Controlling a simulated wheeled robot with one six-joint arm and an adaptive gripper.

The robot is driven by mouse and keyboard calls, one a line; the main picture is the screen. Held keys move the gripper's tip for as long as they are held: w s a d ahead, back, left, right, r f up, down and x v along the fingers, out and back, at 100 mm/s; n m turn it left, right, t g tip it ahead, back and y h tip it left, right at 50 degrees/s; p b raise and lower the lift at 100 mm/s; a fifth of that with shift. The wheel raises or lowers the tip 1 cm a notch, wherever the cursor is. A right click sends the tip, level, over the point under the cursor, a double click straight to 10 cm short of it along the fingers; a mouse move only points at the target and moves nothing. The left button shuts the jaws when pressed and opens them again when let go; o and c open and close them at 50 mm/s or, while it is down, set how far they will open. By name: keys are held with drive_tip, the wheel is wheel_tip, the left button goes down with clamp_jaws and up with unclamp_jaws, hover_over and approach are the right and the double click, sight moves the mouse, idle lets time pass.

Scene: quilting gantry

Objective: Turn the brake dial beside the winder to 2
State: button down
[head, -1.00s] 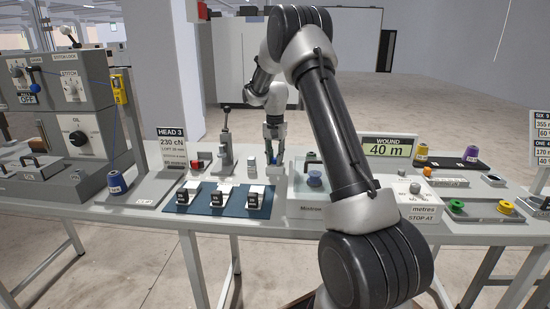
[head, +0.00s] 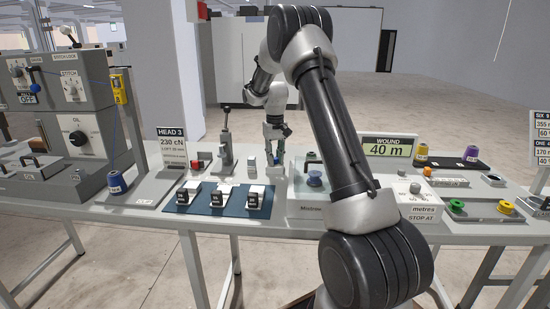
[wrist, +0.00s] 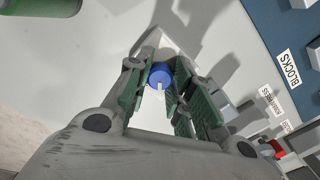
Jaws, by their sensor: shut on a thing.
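The brake dial shows in the wrist view as a small blue knob (wrist: 160,76) with a white mark on its near side. It sits between the green-padded fingers of my gripper (wrist: 159,82), which is shut on it.
A dark blue mat (head: 232,207) with several small blocks lies front left of my gripper. A grey post with a lever (head: 226,152) stands to the left. A display reading 40 m (head: 391,149) and a STOP AT box (head: 423,209) stand to the right.

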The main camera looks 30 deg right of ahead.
drive_tip(key=shift+n, duration=0.4)
drive_tip(key=c, duration=1.2)
unclamp_jaws()
wheel_tip(320, 180, up, 12)
